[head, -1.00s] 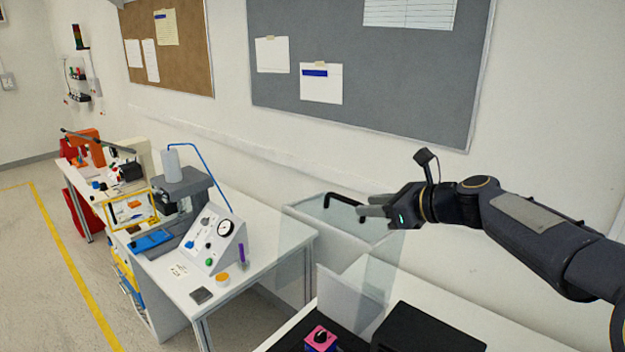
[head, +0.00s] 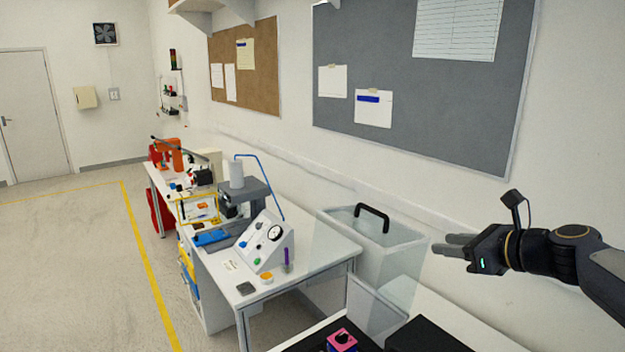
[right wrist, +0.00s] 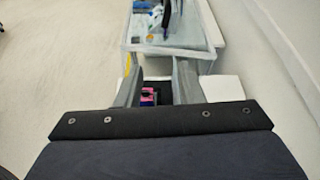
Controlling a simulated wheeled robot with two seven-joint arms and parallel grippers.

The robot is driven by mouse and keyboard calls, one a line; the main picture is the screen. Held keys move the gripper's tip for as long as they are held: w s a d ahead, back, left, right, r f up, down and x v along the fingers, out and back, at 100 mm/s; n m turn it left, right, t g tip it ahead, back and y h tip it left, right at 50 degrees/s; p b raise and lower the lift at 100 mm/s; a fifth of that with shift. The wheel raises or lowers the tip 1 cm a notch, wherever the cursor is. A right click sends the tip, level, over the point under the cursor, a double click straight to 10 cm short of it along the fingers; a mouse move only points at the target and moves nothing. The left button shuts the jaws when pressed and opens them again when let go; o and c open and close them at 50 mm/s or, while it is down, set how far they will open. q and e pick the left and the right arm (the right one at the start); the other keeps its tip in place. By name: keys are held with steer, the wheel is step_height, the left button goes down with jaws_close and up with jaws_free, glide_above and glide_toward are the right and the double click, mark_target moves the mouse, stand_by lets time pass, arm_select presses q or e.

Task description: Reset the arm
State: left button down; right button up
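A pink switch box (head: 342,341) with a black knob sits low in the head view, cut by the bottom edge. It also shows in the right wrist view (right wrist: 148,98), seen between the fingers and well beyond them. My right gripper (head: 441,244) is raised above the bench at the right of the head view, clear of the switch. Its two fingers stand apart with nothing between them in the right wrist view (right wrist: 157,75). My left gripper is in neither view.
A black box (head: 425,337) lies beside the switch. A white table (head: 325,248) with a gauge panel (head: 265,243) stands further left. Floor at left is open.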

arm_select(q)
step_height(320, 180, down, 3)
steer(key=b, duration=0.3)
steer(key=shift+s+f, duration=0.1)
arm_select(e)
steer(key=s+a+f+n+g+h, duration=0.1)
steer(key=s+a+f+n+g, duration=0.1)
steer(key=s+f+n, duration=0.5)
steer(key=s+a+f+n+g+h, duration=0.1)
steer(key=s+a+f+n, duration=0.1)
steer(key=s+f+n, duration=0.4)
steer(key=s+a+f+n+g+h, duration=0.2)
steer(key=s+f+n, duration=0.5)
steer(key=s+n, duration=0.6)
steer(key=s, duration=0.6)
steer(key=shift+s+f+n+g, duration=0.25)
steer(key=shift+f+n+g, duration=0.05)
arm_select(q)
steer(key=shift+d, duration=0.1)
